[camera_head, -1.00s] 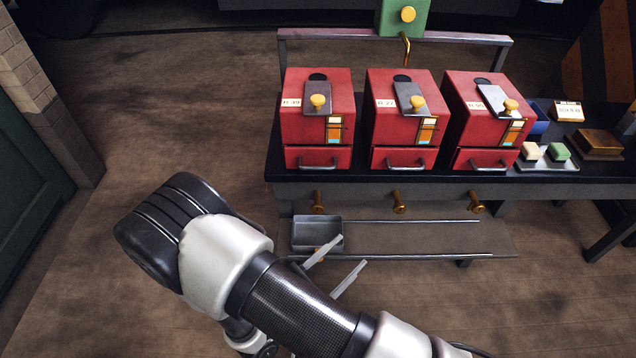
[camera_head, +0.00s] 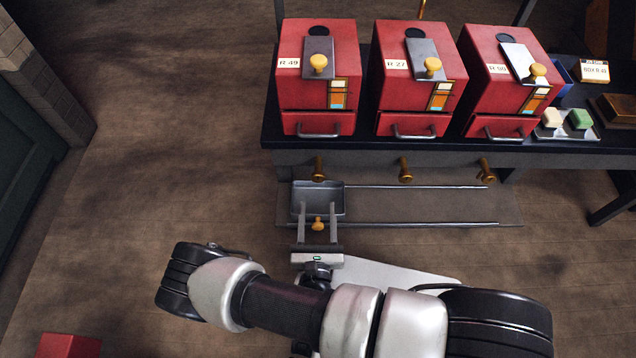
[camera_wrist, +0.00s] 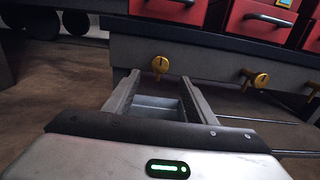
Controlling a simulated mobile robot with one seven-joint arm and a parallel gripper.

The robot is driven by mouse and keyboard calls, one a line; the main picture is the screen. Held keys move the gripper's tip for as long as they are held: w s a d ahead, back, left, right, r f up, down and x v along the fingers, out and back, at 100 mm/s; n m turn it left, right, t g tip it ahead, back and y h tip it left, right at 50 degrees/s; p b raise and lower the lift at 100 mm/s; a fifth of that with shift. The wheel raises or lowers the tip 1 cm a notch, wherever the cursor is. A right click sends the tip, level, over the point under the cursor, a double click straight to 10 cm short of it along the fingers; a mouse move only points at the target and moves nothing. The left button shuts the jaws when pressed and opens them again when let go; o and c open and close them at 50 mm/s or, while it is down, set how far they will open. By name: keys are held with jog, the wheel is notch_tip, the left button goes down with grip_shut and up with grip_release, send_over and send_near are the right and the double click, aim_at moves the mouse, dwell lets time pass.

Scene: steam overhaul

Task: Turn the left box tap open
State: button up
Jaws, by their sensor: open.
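The left box tap (camera_head: 318,168) is a brass knob on the grey front rail below the left red box (camera_head: 317,75), labelled R 49. In the wrist view the tap (camera_wrist: 160,65) appears just beyond the fingertips, slightly above and between them. My gripper (camera_head: 318,208) is open, its two fingers pointing toward the rail, apart from the tap. Nothing is held. The fingers appear over the near part of a grey metal tray (camera_head: 297,188), which sits below the left tap. A brass knob (camera_head: 318,224) shows between the fingers in the head view.
A middle tap (camera_head: 405,170) and a right tap (camera_head: 486,170) sit along the rail below the other red boxes, R 27 (camera_head: 415,80) and another (camera_head: 505,80). Two metal rails (camera_head: 420,187) run right from the tray. Open floor lies left.

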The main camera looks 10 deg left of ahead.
aim_at(318, 179)
jog(key=b+x, duration=0.1)
jog(key=x, duration=0.8)
jog(key=shift+w, duration=0.25)
jog(key=c, duration=1)
jog(key=shift+c, duration=0.2)
